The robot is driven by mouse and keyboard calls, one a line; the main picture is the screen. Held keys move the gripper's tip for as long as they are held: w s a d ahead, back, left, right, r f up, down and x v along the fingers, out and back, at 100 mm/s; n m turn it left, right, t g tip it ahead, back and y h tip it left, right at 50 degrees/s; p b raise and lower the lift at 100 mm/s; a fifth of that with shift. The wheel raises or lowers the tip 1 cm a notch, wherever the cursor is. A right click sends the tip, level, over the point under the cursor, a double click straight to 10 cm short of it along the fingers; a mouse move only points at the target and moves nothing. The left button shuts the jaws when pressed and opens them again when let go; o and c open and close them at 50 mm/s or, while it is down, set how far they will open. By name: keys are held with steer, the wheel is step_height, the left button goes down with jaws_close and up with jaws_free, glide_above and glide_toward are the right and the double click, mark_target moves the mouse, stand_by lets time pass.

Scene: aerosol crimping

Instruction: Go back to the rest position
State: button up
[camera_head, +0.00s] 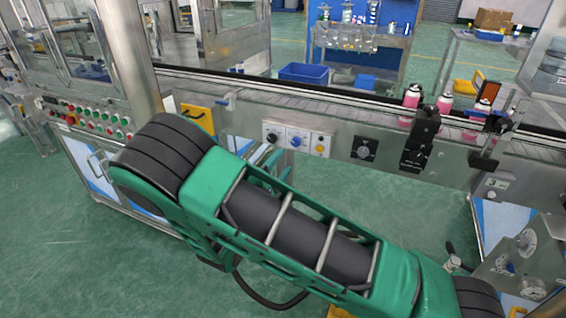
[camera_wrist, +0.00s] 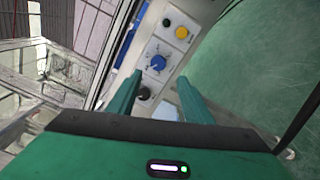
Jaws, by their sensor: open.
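My gripper (camera_wrist: 160,97) shows in the wrist view with its two green fingers apart and nothing between them. Beyond the fingers is a control panel with a blue knob (camera_wrist: 157,62), a yellow button (camera_wrist: 182,32) and a dark knob. In the head view, my green and black arm stretches across the front from centre left to lower right. My gripper is not seen in the head view. The same kind of knob panel (camera_head: 298,137) shows on the conveyor's side there, behind my arm.
The conveyor (camera_head: 330,92) runs across behind my arm, with several pink cans (camera_head: 443,103) at its right. A cabinet with many buttons (camera_head: 95,120) stands at the left. A gauge box (camera_head: 525,250) stands at the lower right. Green floor (camera_head: 70,255) at the lower left is clear.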

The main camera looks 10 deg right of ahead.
steer(key=s+d+r+m+g, duration=0.1)
steer(key=s+d+m+g, duration=0.3)
steer(key=d, duration=0.5)
steer(key=s+d+r+m+g+y, duration=0.1)
steer(key=s+d+m+g, duration=0.4)
steer(key=d, duration=0.3)
steer(key=s+d+r+m+g, duration=0.1)
steer(key=s+d+m+g, duration=0.3)
steer(key=d, duration=0.5)
steer(key=s+r+m+y, duration=0.2)
steer(key=s+y, duration=0.1)
steer(key=s, duration=0.6)
steer(key=s+a+r+m+g+y, duration=0.1)
steer(key=s+r+m+y, duration=0.2)
steer(key=s, duration=0.6)
steer(key=s+r+m+y, duration=0.3)
steer(key=s, duration=0.6)
steer(key=shift+s+a+r+g+y, duration=0.2)
steer(key=shift+g+y, duration=0.1)
steer(key=shift+y, duration=0.1)
